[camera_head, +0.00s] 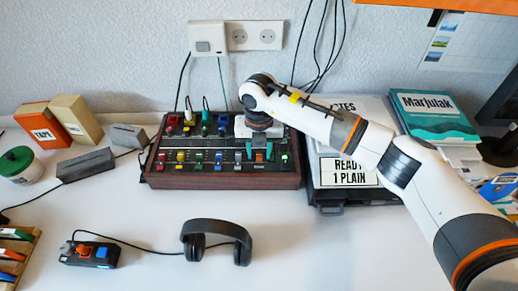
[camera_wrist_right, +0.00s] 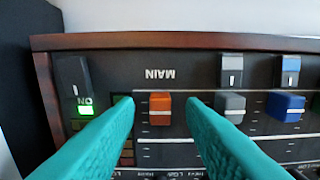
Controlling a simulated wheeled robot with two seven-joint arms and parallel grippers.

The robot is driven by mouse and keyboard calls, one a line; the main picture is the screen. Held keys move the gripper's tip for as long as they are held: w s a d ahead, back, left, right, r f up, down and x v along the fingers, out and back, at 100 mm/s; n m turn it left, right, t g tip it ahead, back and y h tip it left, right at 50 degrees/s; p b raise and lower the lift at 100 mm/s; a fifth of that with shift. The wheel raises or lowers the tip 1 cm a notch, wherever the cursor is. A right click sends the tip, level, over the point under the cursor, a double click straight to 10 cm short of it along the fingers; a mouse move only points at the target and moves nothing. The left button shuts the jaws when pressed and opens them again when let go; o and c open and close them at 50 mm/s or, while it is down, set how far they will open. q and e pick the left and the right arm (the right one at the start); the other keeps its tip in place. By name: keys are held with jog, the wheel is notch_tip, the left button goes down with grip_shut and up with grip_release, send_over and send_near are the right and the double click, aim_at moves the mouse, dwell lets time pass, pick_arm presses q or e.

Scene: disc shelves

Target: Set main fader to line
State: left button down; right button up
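The mixing console (camera_head: 222,182), dark with wooden edges, sits at the back of the table. Its main fader has an orange cap (camera_wrist_right: 160,108) with a white stripe, beside the upside-down MAIN label (camera_wrist_right: 160,74) in the right wrist view. The cap also shows small in the head view (camera_head: 260,157). My right gripper (camera_wrist_right: 160,101) is open, its teal fingers on either side of the orange cap with visible gaps. The fingers hide parts of the panel. My left gripper is out of view.
A grey-capped fader (camera_wrist_right: 232,106) and a blue-capped fader (camera_wrist_right: 285,106) stand beside the main one. A green-lit switch (camera_wrist_right: 84,109) is on the other side. Headphones (camera_head: 216,227) lie in front. Boxes and papers (camera_head: 345,172) stand right of the console.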

jog(key=shift+f, duration=0.45)
jog(key=shift+c, duration=0.4)
grip_shut()
jog(key=shift+w+b, duration=0.3)
jog(key=shift+b, duration=0.05)
jog(key=w+b, duration=0.2)
jog(key=w, duration=0.1)
jog(key=shift+f+b, duration=0.15)
jog(key=shift+b, duration=0.15)
jog(key=shift+w, duration=0.25)
jog(key=shift+r, duration=0.2)
jog(key=shift+o, duration=0.4)
grip_release()
